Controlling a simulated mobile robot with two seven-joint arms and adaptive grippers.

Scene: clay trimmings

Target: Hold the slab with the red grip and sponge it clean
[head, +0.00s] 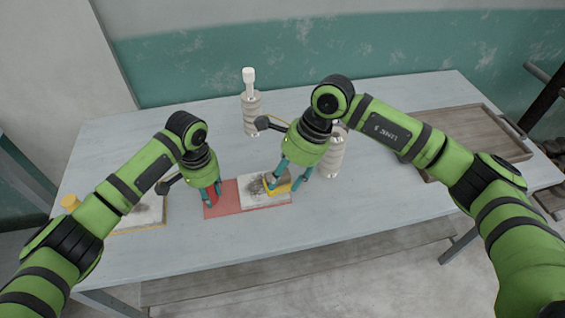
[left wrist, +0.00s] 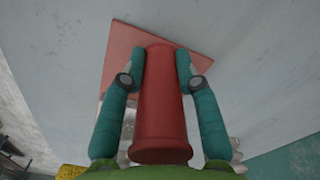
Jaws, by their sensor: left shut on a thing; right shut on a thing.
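A red board (head: 222,207) lies near the table's front edge. A whitish slab (head: 255,199) with dark smears lies on its right part. The red grip (head: 212,194) is a cylinder at the board's left part. In the left wrist view the red grip (left wrist: 160,100) stands between my teal fingers, over the red board (left wrist: 125,38). My left gripper (head: 208,196) is shut on this grip. My right gripper (head: 285,188) is shut on a yellow sponge (head: 281,188) at the slab's right part, over the dark smears. The fingers partly hide the sponge; I cannot tell whether it presses the slab.
Another smeared slab with yellowish edges (head: 147,212) lies at the left, partly behind my left arm, near a yellow round thing (head: 70,202). A ribbed grey vessel with a white top (head: 252,115) stands behind; another (head: 331,160) stands right of my right gripper. A wooden tray (head: 470,120) lies at right.

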